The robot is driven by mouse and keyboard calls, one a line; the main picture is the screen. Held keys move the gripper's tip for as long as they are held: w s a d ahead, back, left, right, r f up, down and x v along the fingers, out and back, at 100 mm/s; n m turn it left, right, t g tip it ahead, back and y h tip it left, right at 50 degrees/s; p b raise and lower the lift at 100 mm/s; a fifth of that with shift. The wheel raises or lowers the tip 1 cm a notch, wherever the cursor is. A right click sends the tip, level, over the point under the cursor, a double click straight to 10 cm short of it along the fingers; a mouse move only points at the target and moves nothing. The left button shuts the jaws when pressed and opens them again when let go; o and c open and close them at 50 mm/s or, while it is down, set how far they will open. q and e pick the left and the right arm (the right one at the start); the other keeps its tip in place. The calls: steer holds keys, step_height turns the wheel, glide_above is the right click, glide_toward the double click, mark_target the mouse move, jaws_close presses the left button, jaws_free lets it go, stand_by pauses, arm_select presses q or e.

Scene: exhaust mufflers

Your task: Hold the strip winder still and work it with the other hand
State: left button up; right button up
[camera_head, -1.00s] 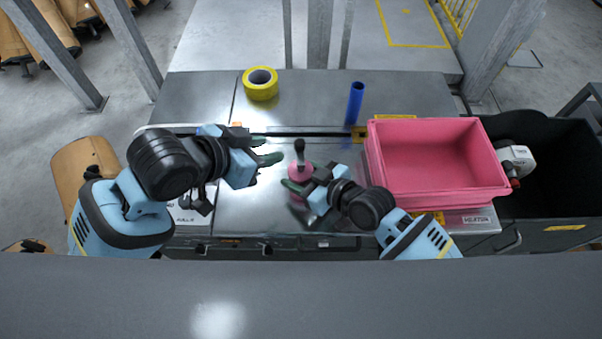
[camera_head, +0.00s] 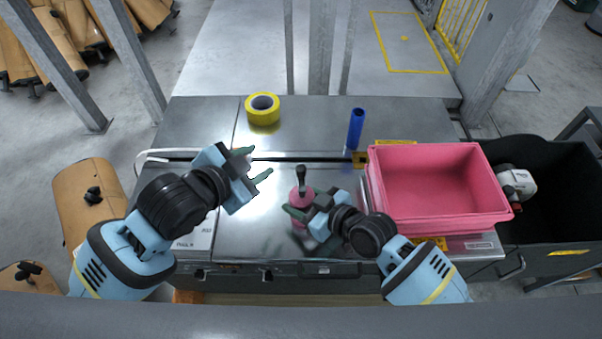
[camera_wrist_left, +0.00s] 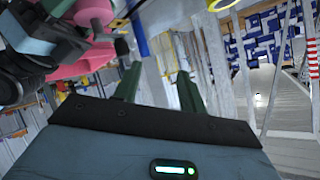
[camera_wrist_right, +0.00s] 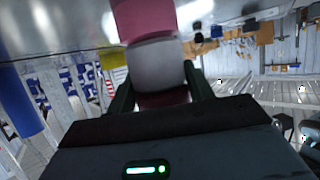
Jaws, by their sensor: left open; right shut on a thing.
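The strip winder (camera_head: 297,221) is a pink upright piece with a black handle (camera_head: 300,174) on top, standing on the grey metal bench. My right gripper (camera_head: 300,204) is shut on its pink body from the right and partly hides it. The right wrist view shows the winder's pink and grey body (camera_wrist_right: 155,62) between the fingers. My left gripper (camera_head: 261,163) is open and empty, to the left of the black handle and apart from it. Its two spread fingers (camera_wrist_left: 158,88) show in the left wrist view, with nothing between them.
A pink bin (camera_head: 440,185) stands at the bench's right. A blue tube (camera_head: 355,128) stands behind the winder, and a yellow tape roll (camera_head: 262,108) lies at the back. A black cart (camera_head: 560,200) is beyond the pink bin. The bench left of the tape is clear.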

arm_select(q)
steer(key=w+a+m+t, duration=0.2)
steer(key=m, duration=0.2)
steer(key=m+t+h, duration=0.1)
steer(key=m+h, duration=0.4)
steer(key=m, duration=2.3)
glide_toward(297, 174)
steer(key=shift+x, duration=5.55)
steer(key=shift+c, duration=0.4)
jaws_close()
steer(key=shift+d+r+h, duration=0.1)
steer(key=shift+d+h, duration=0.05)
steer(key=shift+h, duration=0.55)
